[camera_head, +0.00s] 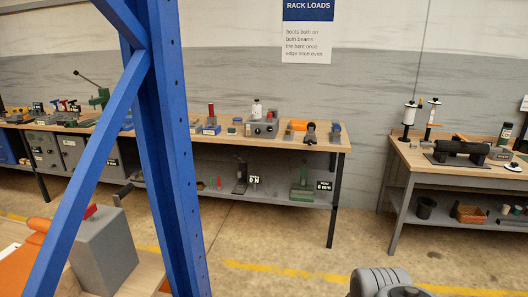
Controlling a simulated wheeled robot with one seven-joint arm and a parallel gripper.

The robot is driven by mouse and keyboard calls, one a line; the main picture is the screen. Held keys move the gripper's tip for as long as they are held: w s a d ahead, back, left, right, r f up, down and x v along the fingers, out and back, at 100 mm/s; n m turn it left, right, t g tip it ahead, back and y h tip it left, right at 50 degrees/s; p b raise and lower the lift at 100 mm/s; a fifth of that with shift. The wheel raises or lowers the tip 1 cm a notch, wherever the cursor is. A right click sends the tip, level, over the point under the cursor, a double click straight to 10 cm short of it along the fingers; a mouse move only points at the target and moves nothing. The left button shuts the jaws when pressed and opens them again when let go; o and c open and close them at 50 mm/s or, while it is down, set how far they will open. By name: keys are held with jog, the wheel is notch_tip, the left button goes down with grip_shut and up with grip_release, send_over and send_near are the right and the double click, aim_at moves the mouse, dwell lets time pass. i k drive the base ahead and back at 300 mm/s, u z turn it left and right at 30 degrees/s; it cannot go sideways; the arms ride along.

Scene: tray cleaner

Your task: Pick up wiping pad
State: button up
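I cannot make out a wiping pad for certain in the head view; many items on the benches are too small to tell. A long workbench (326,146) with a wooden top runs along the wall and carries small tools and blocks. My gripper does not show. Only a grey rounded part of what looks like my own arm rises at the bottom edge, right of centre.
A blue rack upright (170,130) with a slanted brace blocks the left side. A grey block (103,248) stands by orange parts at bottom left. A second bench (400,148) stands at right. The floor (290,250) between is clear, with a yellow line.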

aim_at(231, 131)
jog(key=i, duration=2)
jog(key=u, duration=0.7)
